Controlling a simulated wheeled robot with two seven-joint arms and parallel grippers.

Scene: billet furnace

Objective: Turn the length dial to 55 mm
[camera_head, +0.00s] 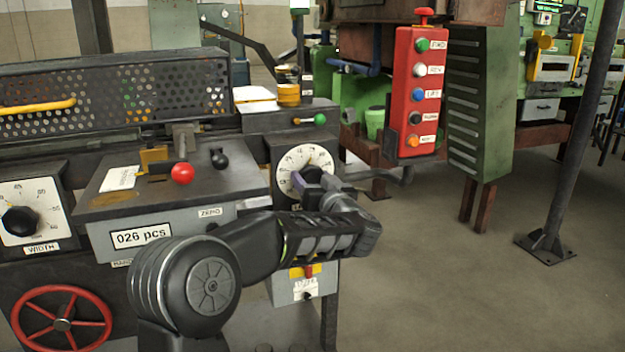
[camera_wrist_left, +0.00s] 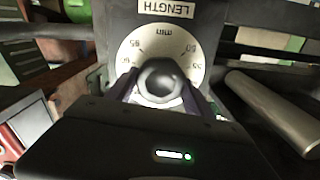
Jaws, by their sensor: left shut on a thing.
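The length dial (camera_head: 306,165) is a round white scale with dark marks and a dark knob, on the dark machine panel right of the sloped desk. In the left wrist view its white face (camera_wrist_left: 189,45) shows under a LENGTH label (camera_wrist_left: 167,8), with "mm" and several numbers on it. The dark round knob (camera_wrist_left: 160,80) sits between the fingers of my left gripper (camera_wrist_left: 162,92), which is shut on it. In the head view the left gripper (camera_head: 312,187) covers the knob and the lower right of the dial. The knob's pointer cannot be made out. My right gripper is not in view.
A width dial (camera_head: 20,220) and a red handwheel (camera_head: 62,322) are at the left. A red button pendant (camera_head: 418,92) hangs right of the dial on a bracket. Floor at the right is open beside a post (camera_head: 567,140).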

